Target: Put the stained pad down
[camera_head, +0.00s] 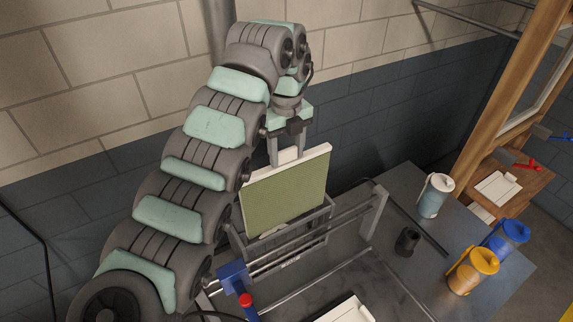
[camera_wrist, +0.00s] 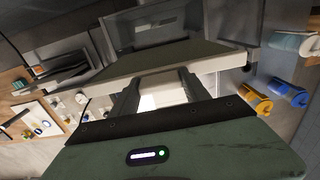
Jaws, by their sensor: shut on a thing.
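The pad (camera_head: 287,192) is a flat square with an olive-green face and a pale edge. My gripper (camera_head: 288,153) is shut on its upper edge and holds it nearly upright, slightly tilted. In the wrist view the pad's pale edge (camera_wrist: 130,76) runs across in front of my gripper's fingers (camera_wrist: 160,88), with a strip of green face beyond. The pad's lower edge is at or just above a grey open-topped tray (camera_head: 328,211); I cannot tell whether they touch. No distinct stain can be made out on the green face.
Metal rails (camera_head: 340,228) run beside the tray on the grey table (camera_head: 390,270). A white-and-teal bottle (camera_head: 434,196), a dark cup (camera_head: 407,242), a yellow canister (camera_head: 473,271) and a blue canister (camera_head: 508,240) stand to the right. A blue clamp (camera_head: 233,277) sits at the front left. A brick wall is behind.

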